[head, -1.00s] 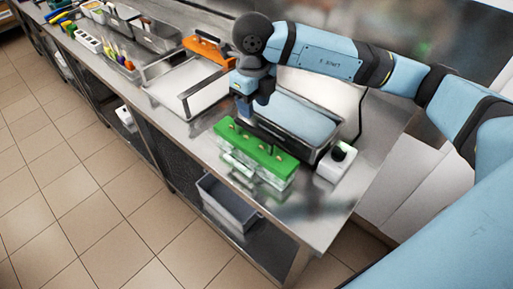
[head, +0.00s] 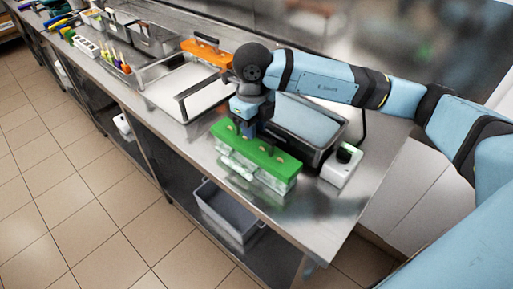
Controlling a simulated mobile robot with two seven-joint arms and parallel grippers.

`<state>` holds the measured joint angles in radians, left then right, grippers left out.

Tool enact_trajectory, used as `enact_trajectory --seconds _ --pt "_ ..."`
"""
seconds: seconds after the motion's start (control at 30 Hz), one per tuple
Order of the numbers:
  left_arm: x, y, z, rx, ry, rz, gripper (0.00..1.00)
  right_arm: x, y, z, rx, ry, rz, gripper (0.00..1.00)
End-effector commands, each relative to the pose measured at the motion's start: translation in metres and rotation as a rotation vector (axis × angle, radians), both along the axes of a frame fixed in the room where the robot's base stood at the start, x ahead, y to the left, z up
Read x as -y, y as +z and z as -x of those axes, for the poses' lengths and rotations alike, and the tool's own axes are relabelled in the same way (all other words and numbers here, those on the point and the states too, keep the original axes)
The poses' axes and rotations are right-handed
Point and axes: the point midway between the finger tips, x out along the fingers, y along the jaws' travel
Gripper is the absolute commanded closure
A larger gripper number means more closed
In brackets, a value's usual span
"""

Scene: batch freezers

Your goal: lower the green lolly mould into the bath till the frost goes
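The green lolly mould (head: 270,163) stands at the counter's front edge, in front of the bath. It has a green top with gold-coloured pieces on it and pale, frosty-looking pockets below. The bath (head: 339,133) is a dark-rimmed metal tub with pale blue liquid, just behind the mould. My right gripper (head: 245,128) points down at the back of the mould's top, left of its middle. Its fingertips are too small and partly hidden, so I cannot tell whether they are apart or touch the mould. My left gripper is out of view.
A white tray with a dark handle frame (head: 185,93) and an orange mould (head: 207,52) lie to the left and behind. A grey bin (head: 228,213) sits on the shelf below. The counter's right front is clear.

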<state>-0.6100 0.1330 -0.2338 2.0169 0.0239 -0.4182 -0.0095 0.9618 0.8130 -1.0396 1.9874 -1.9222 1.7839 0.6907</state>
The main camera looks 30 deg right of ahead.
Motion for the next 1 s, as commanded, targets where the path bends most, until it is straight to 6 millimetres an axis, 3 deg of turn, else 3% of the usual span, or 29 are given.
enact_trajectory --seconds 0.03,0.1,0.33,1.0 --pt "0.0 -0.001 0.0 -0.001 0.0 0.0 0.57 0.0 0.0 0.0 0.0 0.0 0.0 0.88" --pt "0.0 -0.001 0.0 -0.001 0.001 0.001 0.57 0.0 0.0 0.0 0.0 0.0 0.0 1.0" --pt "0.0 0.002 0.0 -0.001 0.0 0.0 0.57 0.0 0.006 0.0 0.001 0.0 0.0 1.0" --pt "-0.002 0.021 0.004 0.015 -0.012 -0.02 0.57 0.0 0.061 0.0 0.003 0.001 -0.001 1.0"
